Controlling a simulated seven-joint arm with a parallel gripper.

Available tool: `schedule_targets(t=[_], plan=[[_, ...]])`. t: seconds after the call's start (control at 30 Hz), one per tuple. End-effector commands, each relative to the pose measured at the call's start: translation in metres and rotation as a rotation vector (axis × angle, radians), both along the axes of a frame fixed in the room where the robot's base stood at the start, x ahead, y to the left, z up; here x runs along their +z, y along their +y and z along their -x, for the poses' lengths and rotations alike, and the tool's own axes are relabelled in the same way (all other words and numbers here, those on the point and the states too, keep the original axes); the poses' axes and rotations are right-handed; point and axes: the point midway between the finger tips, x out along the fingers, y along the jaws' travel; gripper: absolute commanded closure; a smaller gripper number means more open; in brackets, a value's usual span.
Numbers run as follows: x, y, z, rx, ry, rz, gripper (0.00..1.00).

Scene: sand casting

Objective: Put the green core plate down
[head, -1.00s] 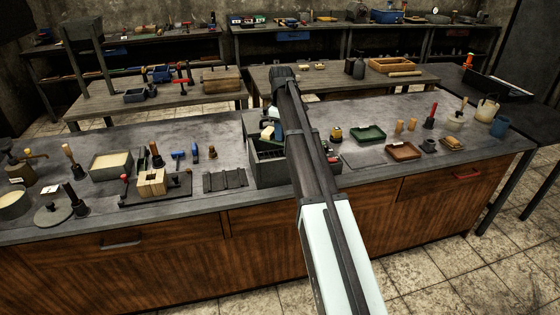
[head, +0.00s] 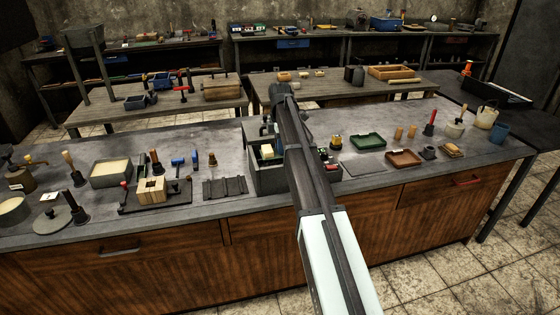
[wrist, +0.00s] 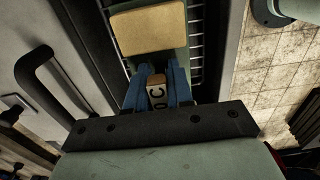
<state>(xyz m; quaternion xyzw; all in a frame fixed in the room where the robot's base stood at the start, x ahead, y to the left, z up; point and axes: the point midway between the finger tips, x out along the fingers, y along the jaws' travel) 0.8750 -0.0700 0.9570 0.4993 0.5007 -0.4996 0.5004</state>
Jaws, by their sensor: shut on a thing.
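In the wrist view, the green core plate (wrist: 166,58) carries a tan block (wrist: 148,28). My gripper (wrist: 158,78) has its blue fingers closed on a small tan-topped piece with dark letters at the plate's near edge. Dark wire bars run beside and below the plate. In the head view, my gripper is hidden behind my own arm. A pale block shows inside the grey open box (head: 268,182), just left of the arm. Whether the plate touches the rack's bottom cannot be told.
A green tray (head: 368,142), a brown tray (head: 404,158) and a grey flat mat (head: 364,165) lie right of my arm. A dark slatted plate (head: 225,188) and a wooden block (head: 151,190) lie left of the box. The bench between back tools is partly clear.

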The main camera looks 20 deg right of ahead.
Motion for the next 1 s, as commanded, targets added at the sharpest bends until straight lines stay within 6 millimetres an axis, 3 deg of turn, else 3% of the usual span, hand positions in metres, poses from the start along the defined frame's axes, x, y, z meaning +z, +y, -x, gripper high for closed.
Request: schedule_targets(t=[0.1,0.53,0.97,1.0], plan=[[-0.018,0.0,0.001,-0.001,0.001,0.0,1.0],[-0.058,0.0,0.0,-0.001,0.0,0.0,1.0],[-0.064,0.0,0.0,-0.002,-0.001,0.0,1.0],[-0.065,0.0,0.0,-0.002,0.0,0.0,0.77]])
